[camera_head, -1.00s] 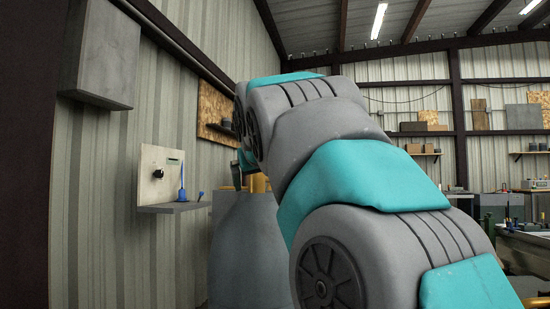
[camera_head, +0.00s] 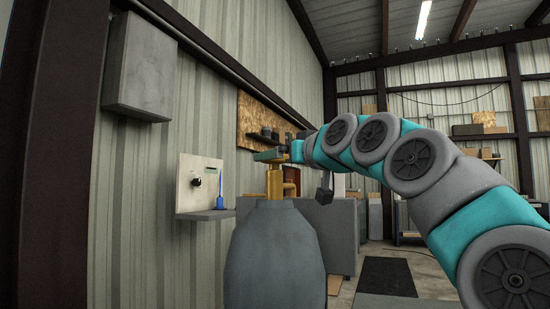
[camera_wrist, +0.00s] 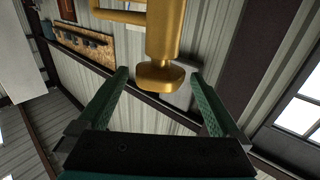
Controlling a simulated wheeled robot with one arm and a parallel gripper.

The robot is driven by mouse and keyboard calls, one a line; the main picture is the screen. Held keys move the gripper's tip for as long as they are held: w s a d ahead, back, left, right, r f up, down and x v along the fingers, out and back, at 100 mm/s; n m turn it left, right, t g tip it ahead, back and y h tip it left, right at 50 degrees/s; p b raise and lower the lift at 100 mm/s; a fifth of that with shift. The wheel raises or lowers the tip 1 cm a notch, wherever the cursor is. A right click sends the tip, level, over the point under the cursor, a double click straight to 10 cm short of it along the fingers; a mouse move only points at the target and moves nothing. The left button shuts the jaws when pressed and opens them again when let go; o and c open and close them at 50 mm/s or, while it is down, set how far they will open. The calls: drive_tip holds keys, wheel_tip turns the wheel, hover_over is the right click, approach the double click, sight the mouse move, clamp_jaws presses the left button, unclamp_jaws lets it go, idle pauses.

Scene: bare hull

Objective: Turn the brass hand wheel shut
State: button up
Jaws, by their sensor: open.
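A grey rounded cylinder (camera_head: 275,258) stands in the foreground of the head view, with a brass valve (camera_head: 274,186) on top. In the wrist view a brass stem (camera_wrist: 163,35) comes down from the top edge and ends in a rounded, block-like brass knob (camera_wrist: 160,78), which looks like the hand wheel. My gripper (camera_wrist: 159,73) is open, with one green finger on each side of the knob and a visible gap on both sides. In the head view my gripper (camera_head: 268,156) is at the top of the valve; the wheel itself is hard to make out there.
A small wall shelf (camera_head: 205,214) with a panel, dial and blue item is left of the cylinder. A grey box (camera_head: 140,68) hangs on the wall above. A wooden board (camera_head: 258,118) is behind my gripper. A large grey block (camera_head: 332,235) stands behind the cylinder.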

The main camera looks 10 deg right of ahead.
drive_tip(key=shift+x, duration=1.4)
drive_tip(key=c, duration=1.2)
drive_tip(key=shift+o, duration=0.2)
drive_tip(key=shift+d+h, duration=0.1)
drive_tip(key=shift+h, duration=0.2)
